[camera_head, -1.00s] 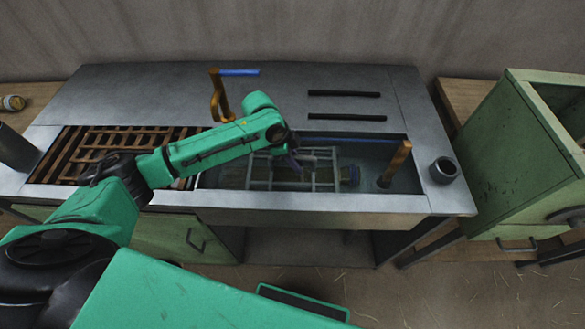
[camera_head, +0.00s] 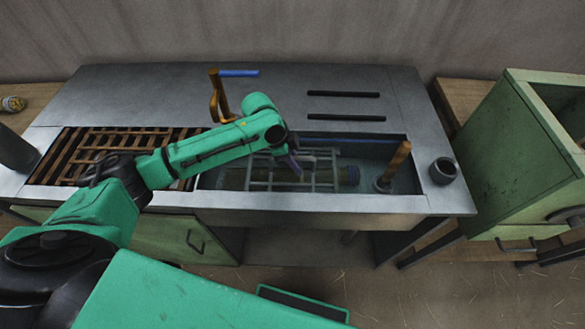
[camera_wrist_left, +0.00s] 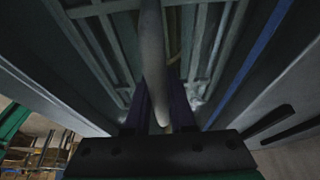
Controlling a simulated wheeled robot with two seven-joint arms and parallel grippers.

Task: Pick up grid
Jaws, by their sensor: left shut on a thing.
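The grid (camera_head: 322,177) is a grey frame of crossed bars in the sunken basin (camera_head: 400,182) of the metal bench. My left gripper (camera_head: 298,164) reaches over the basin from the left and is shut on the grid's upright grey bar. In the left wrist view, the bar (camera_wrist_left: 154,55) runs between the purple fingers of my left gripper (camera_wrist_left: 160,108), with the grid's crossed bars (camera_wrist_left: 105,45) beyond. Part of the grid is hidden behind my gripper and forearm. My right gripper is not in view.
An orange post (camera_head: 394,165) stands at the basin's right, and an orange tap-like fixture (camera_head: 217,97) behind. A brown slatted rack (camera_head: 75,155) fills the left opening. A green cabinet (camera_head: 515,150) stands at right.

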